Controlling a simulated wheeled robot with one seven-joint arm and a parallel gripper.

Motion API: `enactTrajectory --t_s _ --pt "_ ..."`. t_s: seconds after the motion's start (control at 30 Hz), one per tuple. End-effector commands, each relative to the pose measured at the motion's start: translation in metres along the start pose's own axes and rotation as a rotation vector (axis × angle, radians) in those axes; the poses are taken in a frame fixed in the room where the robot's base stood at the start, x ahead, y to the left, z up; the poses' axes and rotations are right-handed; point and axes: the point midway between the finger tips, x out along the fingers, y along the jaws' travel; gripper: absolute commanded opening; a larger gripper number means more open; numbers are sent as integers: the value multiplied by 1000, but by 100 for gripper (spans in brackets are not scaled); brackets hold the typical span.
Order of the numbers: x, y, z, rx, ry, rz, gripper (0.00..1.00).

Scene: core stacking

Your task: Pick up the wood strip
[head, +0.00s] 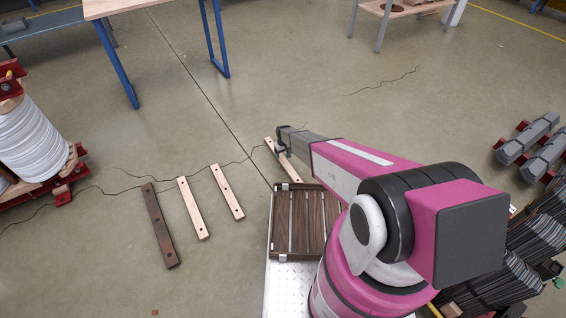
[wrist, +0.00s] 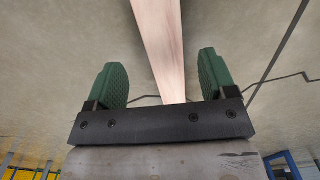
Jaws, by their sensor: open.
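A light wood strip (head: 287,165) lies on the floor under the end of my arm. My gripper (head: 281,146) is at this strip in the head view, and its fingers are too small there to make out. In the wrist view the strip (wrist: 162,40) runs between the two green fingers of my gripper (wrist: 163,78). The fingers stand apart, with a gap on each side of the strip. Two more light strips (head: 227,192) (head: 193,208) and a dark brown strip (head: 160,225) lie to the left on the floor.
A slatted dark wood tray (head: 296,188) sits on my base near the front. A white spool rack (head: 30,140) stands at left, and racks of dark parts (head: 525,250) at right. A blue-legged table (head: 215,40) stands behind. The floor around the strips is clear.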

Motion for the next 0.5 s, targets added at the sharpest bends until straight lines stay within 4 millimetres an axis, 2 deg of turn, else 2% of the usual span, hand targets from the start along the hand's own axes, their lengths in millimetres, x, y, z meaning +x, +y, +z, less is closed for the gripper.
enactTrajectory --t_s 0.17,0.4,0.5 --pt "16 -2 3 0 -2 -1 78" --pt "48 -4 5 0 -1 0 78" --pt "51 -5 6 0 0 0 78"
